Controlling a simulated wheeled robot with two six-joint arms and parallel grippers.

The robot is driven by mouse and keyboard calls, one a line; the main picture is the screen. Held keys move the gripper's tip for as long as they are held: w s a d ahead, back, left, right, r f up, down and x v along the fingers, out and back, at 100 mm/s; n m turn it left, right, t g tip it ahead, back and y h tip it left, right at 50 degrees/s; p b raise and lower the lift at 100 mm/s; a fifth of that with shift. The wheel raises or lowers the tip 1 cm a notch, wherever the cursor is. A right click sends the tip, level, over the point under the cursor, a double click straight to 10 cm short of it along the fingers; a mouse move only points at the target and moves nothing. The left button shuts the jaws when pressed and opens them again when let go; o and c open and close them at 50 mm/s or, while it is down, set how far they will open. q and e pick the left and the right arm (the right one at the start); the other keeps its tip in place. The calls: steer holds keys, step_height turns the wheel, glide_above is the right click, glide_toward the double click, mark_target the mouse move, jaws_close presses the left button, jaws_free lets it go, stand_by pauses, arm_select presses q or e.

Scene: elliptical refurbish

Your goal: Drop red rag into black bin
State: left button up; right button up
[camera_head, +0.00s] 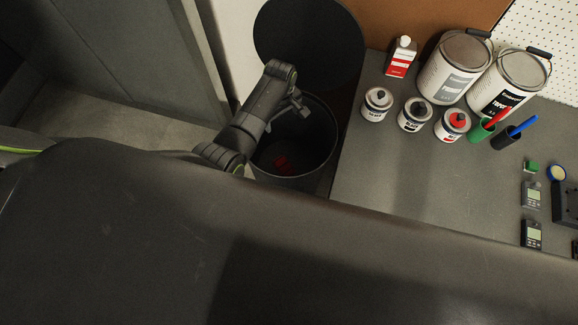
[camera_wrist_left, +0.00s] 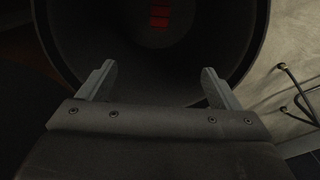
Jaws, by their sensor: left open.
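The black bin (camera_head: 327,150) stands on the floor beside the workbench, with its round lid raised behind it. The red rag (camera_head: 283,163) lies inside the bin, low down in the dark interior. In the left wrist view the rag (camera_wrist_left: 159,16) shows as a dim red patch at the top, within the bin (camera_wrist_left: 258,30). My left gripper (camera_head: 300,106) is over the bin's opening. In the wrist view its two fingers (camera_wrist_left: 156,84) are spread apart with nothing between them. The rag is apart from the fingers. My right gripper is not in either view.
The grey workbench (camera_head: 400,185) is right of the bin. It holds paint cans (camera_head: 456,68), several small jars (camera_head: 415,115), a red-and-white bottle (camera_head: 401,57) and marker holders. The raised round lid (camera_head: 309,42) is behind my left arm. A grey cabinet (camera_head: 130,50) stands at the left.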

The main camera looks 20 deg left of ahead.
arm_select(q)
step_height(320, 180, up, 18)
steer(key=shift+f+p, duration=0.25)
steer(key=shift+p, duration=0.05)
stand_by(0.3)
stand_by(0.4)
